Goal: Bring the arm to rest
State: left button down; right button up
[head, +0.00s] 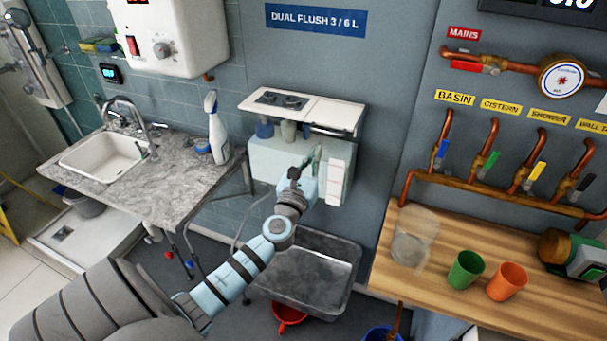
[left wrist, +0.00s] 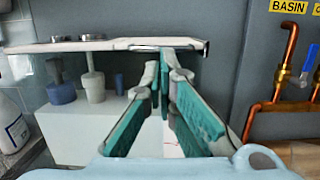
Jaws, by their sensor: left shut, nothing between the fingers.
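My left arm comes in from the lower left in the head view and reaches toward the open cistern (head: 275,158) on the wall. My left gripper (head: 314,160) is in front of the cistern, below its raised white lid (head: 325,113). In the left wrist view the two teal-padded fingers (left wrist: 164,68) converge at their tips with nothing between them. The cistern's white front (left wrist: 75,135) and the lid's edge (left wrist: 120,43) are beyond the fingers. I cannot tell whether the fingertips touch the cistern. My right gripper is in neither view.
A metal tray (head: 335,248) lies below the arm. A wooden bench (head: 400,287) at right holds a clear cup (head: 410,248), a green cup (head: 466,269) and an orange cup (head: 507,281). Copper pipes (head: 470,183) run above it. A spray bottle (head: 217,135) stands on the sink counter (head: 175,195).

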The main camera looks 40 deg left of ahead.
pick_arm(q)
jog(key=v, duration=0.7)
jog(key=shift+d+b, duration=0.4)
